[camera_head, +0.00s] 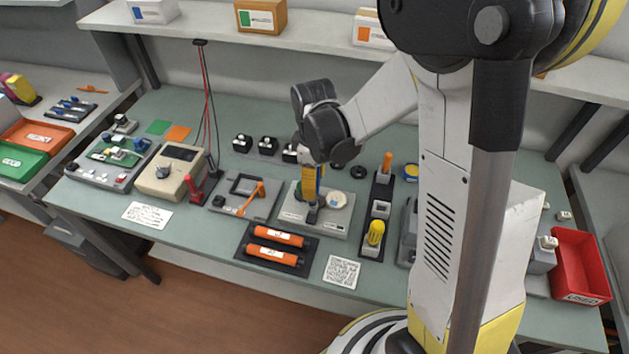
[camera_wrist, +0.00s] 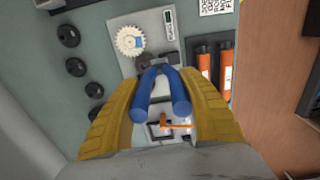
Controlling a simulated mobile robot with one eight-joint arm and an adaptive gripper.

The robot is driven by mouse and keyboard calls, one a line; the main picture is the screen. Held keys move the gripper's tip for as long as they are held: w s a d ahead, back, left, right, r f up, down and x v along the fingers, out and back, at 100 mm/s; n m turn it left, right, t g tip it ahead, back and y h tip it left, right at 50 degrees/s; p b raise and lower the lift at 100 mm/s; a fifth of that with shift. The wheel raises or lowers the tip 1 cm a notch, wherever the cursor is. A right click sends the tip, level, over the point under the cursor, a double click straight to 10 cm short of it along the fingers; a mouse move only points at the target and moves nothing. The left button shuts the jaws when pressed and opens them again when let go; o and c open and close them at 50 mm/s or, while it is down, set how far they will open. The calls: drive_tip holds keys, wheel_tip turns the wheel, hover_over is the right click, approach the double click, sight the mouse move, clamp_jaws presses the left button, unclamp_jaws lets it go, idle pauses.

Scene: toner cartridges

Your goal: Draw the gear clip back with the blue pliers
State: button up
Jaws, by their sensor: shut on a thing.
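My gripper (camera_head: 308,196) points down over the grey fixture plate (camera_head: 336,228) in the middle of the bench. Its yellow fingers are shut on the blue pliers (camera_wrist: 179,98), whose handles show between the fingers in the wrist view. The pliers' dark head (camera_head: 312,214) points down at the plate, close beside a white gear (camera_wrist: 130,40); the gear also shows in the head view (camera_head: 338,200). A dark part (camera_wrist: 156,61) lies at the pliers' tip. I cannot tell whether it is the clip or whether the jaws grip it.
Two orange cartridges (camera_head: 274,256) lie on a dark mat in front of the plate. A tray with an orange-handled tool (camera_head: 250,200) is to the left. A black holder with a yellow-handled tool (camera_head: 375,233) is to the right. A red bin (camera_head: 582,262) stands far right.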

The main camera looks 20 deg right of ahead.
drive_tip(key=shift+s+a, duration=0.35)
drive_tip(key=shift+s, duration=0.15)
drive_tip(key=shift+w+d, duration=0.15)
drive_tip(key=shift+w, duration=0.05)
idle(0.5)
drive_tip(key=shift+r, duration=0.15)
wheel_tip(320, 180, up, 8)
drive_tip(key=p, duration=0.5)
